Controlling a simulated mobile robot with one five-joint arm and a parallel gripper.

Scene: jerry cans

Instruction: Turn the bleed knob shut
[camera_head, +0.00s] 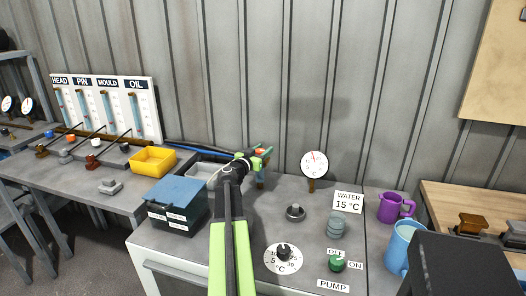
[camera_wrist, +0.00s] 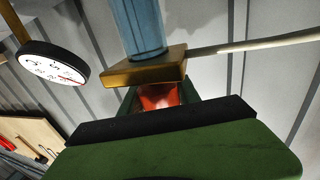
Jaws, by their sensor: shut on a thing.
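The bleed knob, a small red-orange piece, shows in the wrist view (camera_wrist: 158,97) between my gripper's jaws, right beside a brass block (camera_wrist: 145,70) with a blue tube (camera_wrist: 138,25) on it. My gripper (camera_wrist: 160,105) is shut on the knob. Its green and black finger covers much of the wrist view, so most of the knob is hidden. In the head view my gripper (camera_head: 258,160) is at the back of the grey bench, left of the white dial gauge (camera_head: 314,164). Which way the knob is turned cannot be told.
On the bench are a blue-lidded box (camera_head: 178,195), a temperature dial (camera_head: 283,258), a green pump knob (camera_head: 337,265), a grey ribbed cylinder (camera_head: 336,227) and a water sign (camera_head: 347,202). Purple (camera_head: 392,208) and blue (camera_head: 403,240) jugs stand right. The corrugated wall is close behind.

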